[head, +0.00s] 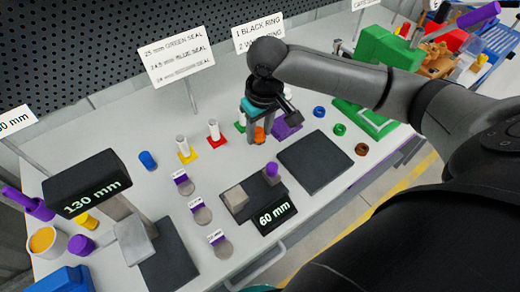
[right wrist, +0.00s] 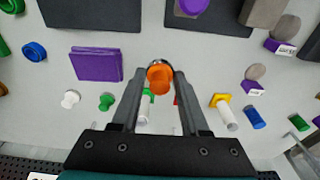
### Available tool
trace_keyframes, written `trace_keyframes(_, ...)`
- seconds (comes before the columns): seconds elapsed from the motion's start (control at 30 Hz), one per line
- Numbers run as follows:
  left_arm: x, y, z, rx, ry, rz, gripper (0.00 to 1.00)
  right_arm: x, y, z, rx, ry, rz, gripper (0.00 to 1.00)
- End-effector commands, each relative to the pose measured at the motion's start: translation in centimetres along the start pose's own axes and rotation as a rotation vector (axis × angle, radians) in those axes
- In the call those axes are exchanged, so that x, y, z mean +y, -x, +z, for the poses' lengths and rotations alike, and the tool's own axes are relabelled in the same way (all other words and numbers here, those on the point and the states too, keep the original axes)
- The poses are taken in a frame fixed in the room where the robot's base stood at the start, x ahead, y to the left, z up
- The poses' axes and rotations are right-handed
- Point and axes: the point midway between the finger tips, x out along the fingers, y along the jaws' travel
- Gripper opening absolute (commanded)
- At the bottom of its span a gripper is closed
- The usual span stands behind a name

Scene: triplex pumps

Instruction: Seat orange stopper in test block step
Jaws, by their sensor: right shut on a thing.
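My right gripper (head: 256,122) comes down over the back middle of the white table in the head view. It is shut on the orange stopper (head: 259,134). In the right wrist view the orange stopper (right wrist: 160,78) sits between the two fingertips (right wrist: 158,75), held above the table. A dark stepped block (head: 236,205) marked 60 mm stands nearer the front, with a grey block and a purple stopper (head: 272,170) on it. Another block (head: 87,182) marked 130 mm stands at left. I cannot tell which is the test block. My left gripper is out of view.
A bare dark mat (head: 315,161) lies right of the 60 mm block. White pegs on yellow (head: 186,154) and red (head: 215,138) bases stand left of the gripper. A purple plate (head: 286,128) and blue, green and brown rings lie at right. Sign posts line the back.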

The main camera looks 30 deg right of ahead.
Motion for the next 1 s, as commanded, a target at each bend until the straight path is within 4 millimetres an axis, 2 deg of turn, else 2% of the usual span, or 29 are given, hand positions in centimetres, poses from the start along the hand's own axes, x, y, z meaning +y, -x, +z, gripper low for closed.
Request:
trace_keyframes(0.03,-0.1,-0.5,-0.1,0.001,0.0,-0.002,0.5,0.0,-1.2,0.2,-0.002,-0.001,0.0,0.0)
trace_keyframes(0.1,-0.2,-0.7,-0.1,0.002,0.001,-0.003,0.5,0.0,-2.1,0.3,0.0,0.0,0.001,0.0)
trace_keyframes(0.33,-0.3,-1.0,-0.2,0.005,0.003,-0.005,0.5,0.0,-3.6,0.4,0.001,0.0,0.0,0.0)
trace_keyframes(0.57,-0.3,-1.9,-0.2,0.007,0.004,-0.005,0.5,0.0,-7.0,0.8,0.0,-0.001,0.0,0.0)
trace_keyframes(0.97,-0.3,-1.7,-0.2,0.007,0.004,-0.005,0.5,0.0,-7.4,0.9,0.001,0.0,0.0,0.0)
trace_keyframes(1.0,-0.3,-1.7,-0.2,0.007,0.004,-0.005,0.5,0.0,-7.4,0.9,0.002,0.0,0.0,0.49)
